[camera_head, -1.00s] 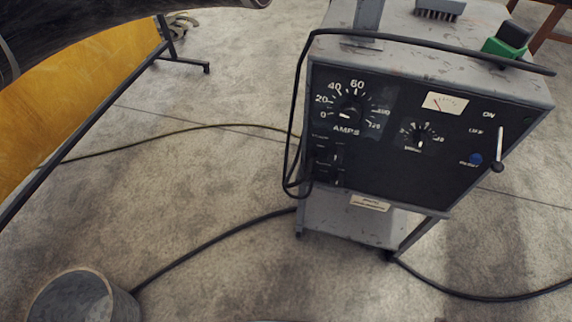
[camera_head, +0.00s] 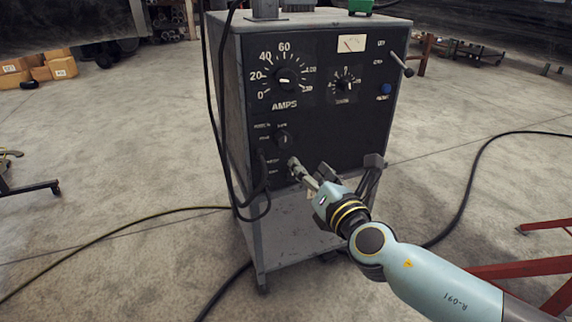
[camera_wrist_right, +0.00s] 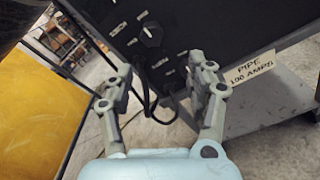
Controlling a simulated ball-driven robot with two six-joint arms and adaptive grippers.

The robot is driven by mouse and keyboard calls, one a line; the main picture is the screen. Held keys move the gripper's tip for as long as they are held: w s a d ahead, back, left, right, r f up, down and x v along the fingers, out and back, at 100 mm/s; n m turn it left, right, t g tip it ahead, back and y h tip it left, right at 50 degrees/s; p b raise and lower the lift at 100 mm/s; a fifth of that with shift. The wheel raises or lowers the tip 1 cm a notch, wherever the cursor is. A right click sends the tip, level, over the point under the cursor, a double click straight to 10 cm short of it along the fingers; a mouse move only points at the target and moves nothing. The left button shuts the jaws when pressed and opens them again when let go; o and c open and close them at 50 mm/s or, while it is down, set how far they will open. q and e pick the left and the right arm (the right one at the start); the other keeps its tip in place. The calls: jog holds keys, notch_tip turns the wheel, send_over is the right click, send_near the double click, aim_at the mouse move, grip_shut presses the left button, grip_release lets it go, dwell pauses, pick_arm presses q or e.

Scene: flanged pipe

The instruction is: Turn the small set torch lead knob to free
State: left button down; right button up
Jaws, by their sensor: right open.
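A small dark knob (camera_head: 283,140) with a light mark sits at the lower left of the welder's black panel, among small labels too blurred to read. It appears to be the torch lead knob. It also shows in the right wrist view (camera_wrist_right: 151,34), beyond the fingers and a little left of the middle. My right gripper (camera_head: 333,166) is open and empty, in front of the lower panel. Its left finger is just below and right of the knob in the head view; contact cannot be told. My left gripper is out of view.
The welder (camera_head: 230,120) carries a large AMPS dial (camera_head: 286,79), a smaller dial (camera_head: 345,85), a blue button (camera_head: 387,89) and a lever (camera_head: 401,65). A black cable (camera_head: 214,110) hangs along its left side. A yellow panel (camera_wrist_right: 45,115) stands left in the wrist view.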

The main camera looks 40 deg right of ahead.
aim_at(287, 139)
jog(key=shift+n, duration=0.3)
jog(key=x, duration=0.3)
jog(key=r+x, duration=0.1)
jog(key=x, duration=0.7)
jog(key=shift+a+r, duration=0.15)
jog(key=shift+r, duration=0.25)
jog(key=c, duration=1.1)
